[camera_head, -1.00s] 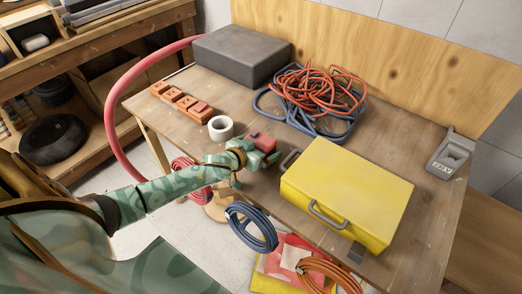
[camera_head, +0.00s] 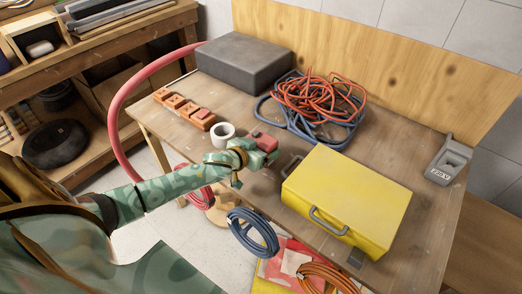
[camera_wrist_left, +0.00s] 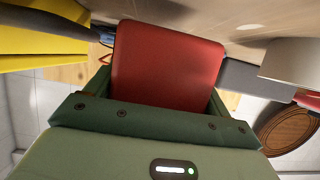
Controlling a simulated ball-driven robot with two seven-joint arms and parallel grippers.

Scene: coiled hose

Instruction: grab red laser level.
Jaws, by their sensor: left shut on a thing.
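The red laser level (camera_head: 264,141) is a small red box at the table's front edge, between the white tape roll and the yellow case. My left gripper (camera_head: 258,155) is around it and shut on it. In the left wrist view the red laser level (camera_wrist_left: 167,66) fills the space between the dark green fingers. I cannot tell whether it still touches the table. My right gripper is not in view.
A white tape roll (camera_head: 222,131) stands just left, and a yellow case (camera_head: 345,200) just right. Orange blocks (camera_head: 180,104) lie at the left edge. Orange and blue hoses (camera_head: 318,105) and a grey box (camera_head: 243,60) lie behind. Bare table shows between them.

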